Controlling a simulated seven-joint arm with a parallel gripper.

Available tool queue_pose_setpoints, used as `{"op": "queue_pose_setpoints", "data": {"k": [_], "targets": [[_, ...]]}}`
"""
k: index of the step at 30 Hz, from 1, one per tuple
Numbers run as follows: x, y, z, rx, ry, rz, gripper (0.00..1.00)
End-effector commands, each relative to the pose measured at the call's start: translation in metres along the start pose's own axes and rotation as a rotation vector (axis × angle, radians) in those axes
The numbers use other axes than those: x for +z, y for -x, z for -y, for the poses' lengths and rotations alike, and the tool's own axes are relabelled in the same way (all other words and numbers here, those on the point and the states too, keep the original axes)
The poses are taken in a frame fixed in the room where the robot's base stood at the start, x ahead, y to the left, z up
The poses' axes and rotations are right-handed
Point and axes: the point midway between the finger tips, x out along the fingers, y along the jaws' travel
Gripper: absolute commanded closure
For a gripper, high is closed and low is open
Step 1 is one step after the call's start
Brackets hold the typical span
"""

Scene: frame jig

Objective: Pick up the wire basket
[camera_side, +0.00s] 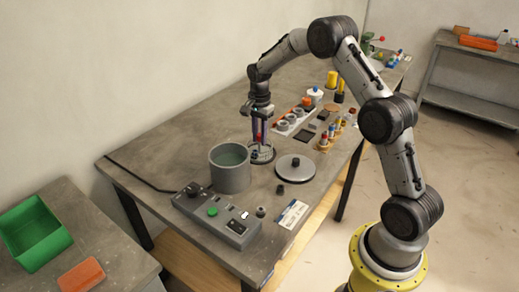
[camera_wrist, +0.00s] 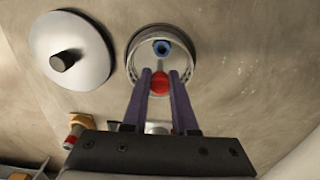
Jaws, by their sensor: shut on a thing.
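In the side view the basket (camera_side: 262,154) stands on the table just right of the grey pot. My gripper (camera_wrist: 160,80) is shut on a red knob (camera_wrist: 159,84), which seems to be the basket's handle. In the side view my gripper (camera_side: 261,140) points straight down over the basket. I cannot tell whether the basket touches the table.
An open grey pot (camera_side: 230,176) with greenish liquid stands close to the left. A round grey lid with a dark knob (camera_side: 295,168) lies to the right. A control box (camera_side: 216,216) with a green button is in front. Small parts and holders (camera_side: 300,120) line the right edge.

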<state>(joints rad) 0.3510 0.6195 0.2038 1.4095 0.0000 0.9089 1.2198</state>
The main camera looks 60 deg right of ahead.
Motion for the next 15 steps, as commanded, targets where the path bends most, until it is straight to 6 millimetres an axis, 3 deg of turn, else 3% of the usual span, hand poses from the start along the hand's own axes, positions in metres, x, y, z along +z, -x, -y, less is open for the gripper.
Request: {"op": "queue_pose_setpoints", "data": {"k": [15], "targets": [[-0.0002, 0.0062, 0.0006, -0.003, 0.0, -0.001, 1.0]]}}
